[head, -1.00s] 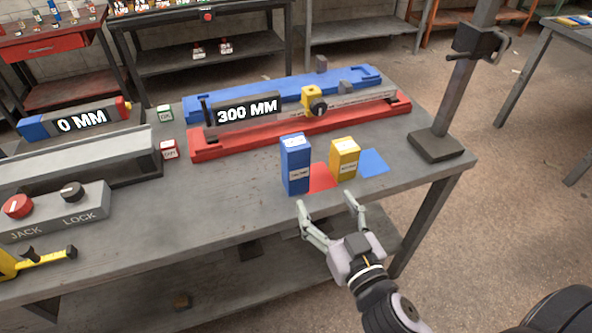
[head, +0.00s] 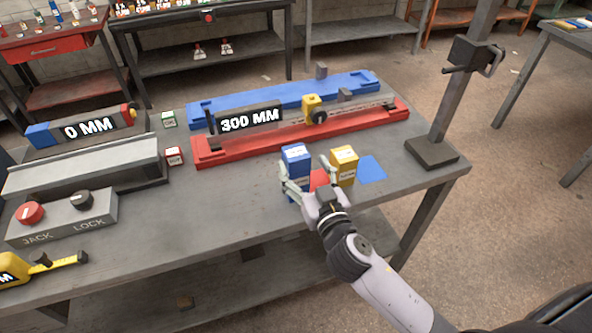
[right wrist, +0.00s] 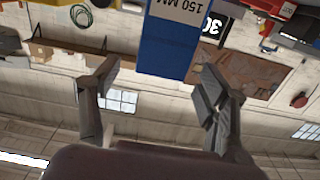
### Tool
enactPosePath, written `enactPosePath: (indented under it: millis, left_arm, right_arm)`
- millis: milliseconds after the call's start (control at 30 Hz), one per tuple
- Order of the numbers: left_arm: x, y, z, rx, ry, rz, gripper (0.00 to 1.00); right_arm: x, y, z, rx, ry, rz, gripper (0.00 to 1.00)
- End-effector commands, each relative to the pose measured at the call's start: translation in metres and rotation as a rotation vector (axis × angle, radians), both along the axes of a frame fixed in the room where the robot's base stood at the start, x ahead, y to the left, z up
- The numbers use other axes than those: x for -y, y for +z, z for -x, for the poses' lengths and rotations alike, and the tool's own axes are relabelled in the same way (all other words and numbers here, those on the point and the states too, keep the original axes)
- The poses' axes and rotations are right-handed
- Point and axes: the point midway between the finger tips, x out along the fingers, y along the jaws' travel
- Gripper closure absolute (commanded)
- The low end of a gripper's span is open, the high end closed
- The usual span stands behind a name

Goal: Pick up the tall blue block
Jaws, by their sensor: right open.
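The tall blue block (head: 296,158) stands upright on the grey bench, partly covered in the head view by my right gripper (head: 305,171). The gripper is open, with its fingers close to the block's front. In the right wrist view, the blue block (right wrist: 168,45) hangs in from the top with a "150 MM" label. It shows between and beyond the tips of the open right gripper (right wrist: 155,72), and the jaws are empty. Whether a finger touches the block I cannot tell. My left gripper is not in view.
A yellow block (head: 343,166) stands close to the right of the blue one. A red patch (head: 319,179) and a blue patch (head: 372,169) lie on the bench (head: 225,208). Behind stand the red rail (head: 285,141) and a "300 MM" bar. A post (head: 445,110) rises at right.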

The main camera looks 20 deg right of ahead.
Motion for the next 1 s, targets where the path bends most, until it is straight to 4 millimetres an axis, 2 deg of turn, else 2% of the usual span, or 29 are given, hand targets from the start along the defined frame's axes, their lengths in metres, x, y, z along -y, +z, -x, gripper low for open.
enactPosePath:
  millis: [267, 433, 700, 1000]
  left_arm:
    - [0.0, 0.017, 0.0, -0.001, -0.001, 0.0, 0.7]
    - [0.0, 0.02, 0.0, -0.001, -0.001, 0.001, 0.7]
    - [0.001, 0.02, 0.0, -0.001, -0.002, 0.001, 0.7]
    - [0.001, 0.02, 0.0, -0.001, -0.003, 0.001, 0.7]
  right_arm:
    - [-0.002, 0.002, -0.033, 0.001, -0.001, 0.004, 0.31]
    - [-0.003, -0.001, -0.049, -0.001, 0.0, 0.003, 0.31]
    - [-0.003, -0.002, -0.052, -0.002, 0.0, 0.001, 0.31]
    - [-0.003, -0.002, -0.051, -0.001, 0.0, 0.001, 0.5]
